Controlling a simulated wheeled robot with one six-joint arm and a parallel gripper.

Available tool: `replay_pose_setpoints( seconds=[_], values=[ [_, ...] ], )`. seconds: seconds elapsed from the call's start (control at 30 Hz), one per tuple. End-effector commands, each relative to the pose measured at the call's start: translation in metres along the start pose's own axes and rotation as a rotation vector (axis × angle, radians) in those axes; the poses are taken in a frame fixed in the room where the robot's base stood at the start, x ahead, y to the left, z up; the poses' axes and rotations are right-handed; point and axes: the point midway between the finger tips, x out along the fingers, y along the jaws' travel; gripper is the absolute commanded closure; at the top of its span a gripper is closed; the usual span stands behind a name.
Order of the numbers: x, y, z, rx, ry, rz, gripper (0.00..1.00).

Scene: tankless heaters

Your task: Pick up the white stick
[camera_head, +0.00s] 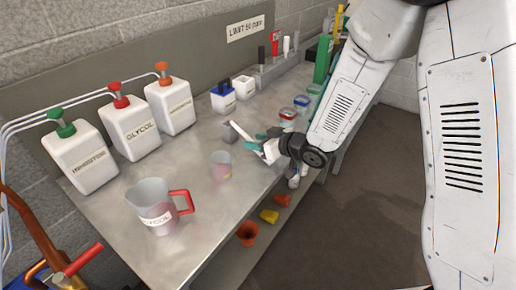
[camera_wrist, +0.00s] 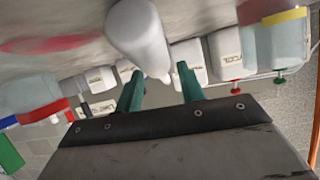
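A white stick (camera_head: 243,132) shows in the head view just left of my gripper, slanting over the worktable (camera_head: 190,205). In the wrist view the white stick (camera_wrist: 140,34) is large, with a thick rounded upper part narrowing between my fingers. My gripper (camera_head: 258,142) has teal fingers and sits low over the table's front part. In the wrist view my gripper (camera_wrist: 160,70) has its fingers apart, with a gap beside the stick on the right. Whether the left finger touches it is unclear. The stick's lower end is partly hidden by my gripper in the head view.
A clear beaker (camera_head: 221,165) and a pitcher with a red handle (camera_head: 160,207) stand left of my gripper. A small grey object (camera_head: 224,134) lies beside the stick. White jugs (camera_head: 126,127) line the wall. Red-lidded jars (camera_head: 288,115) stand behind. Bare tabletop lies between.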

Motion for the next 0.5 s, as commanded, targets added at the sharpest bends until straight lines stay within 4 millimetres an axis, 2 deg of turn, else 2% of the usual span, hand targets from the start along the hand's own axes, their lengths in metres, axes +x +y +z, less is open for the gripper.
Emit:
replay_pose_setpoints(
  seconds=[0.1, 0.2, 0.47, 0.5],
  values=[
    [0.020, -0.001, -0.002, -0.001, -0.002, -0.002, 0.61],
    [0.030, -0.001, -0.002, 0.000, -0.002, -0.001, 0.61],
    [0.034, 0.000, -0.002, 0.000, -0.001, 0.001, 0.61],
    [0.034, 0.000, -0.002, 0.000, -0.001, 0.001, 0.64]
  ],
)
